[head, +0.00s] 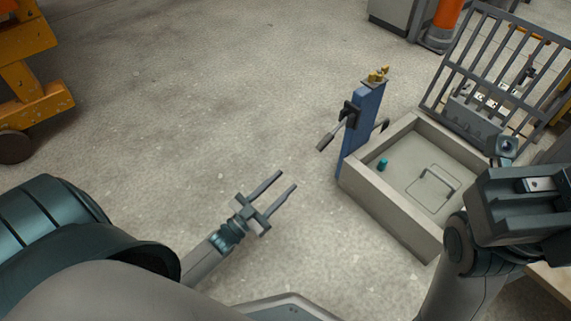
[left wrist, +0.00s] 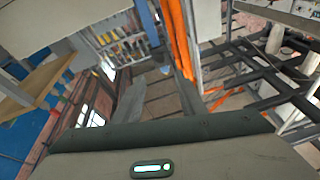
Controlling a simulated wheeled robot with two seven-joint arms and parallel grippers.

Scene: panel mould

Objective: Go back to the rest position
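My left gripper (head: 277,191) shows in the middle of the head view, over bare concrete floor. Its two straight fingers are apart with nothing between them. It is clear of the mould and to the left of the blue post. My right arm (head: 520,205) comes up at the right edge of the head view, in front of the mould's right side. I cannot make out the fingers of my right gripper.
A grey panel mould (head: 387,212) with a bent bar and a small teal piece (head: 382,165) inside stands right. A blue post (head: 361,130) with a black handle stands at its left corner. A barred rack (head: 490,75) is behind. An orange machine (head: 30,60) is far left. The middle floor is free.

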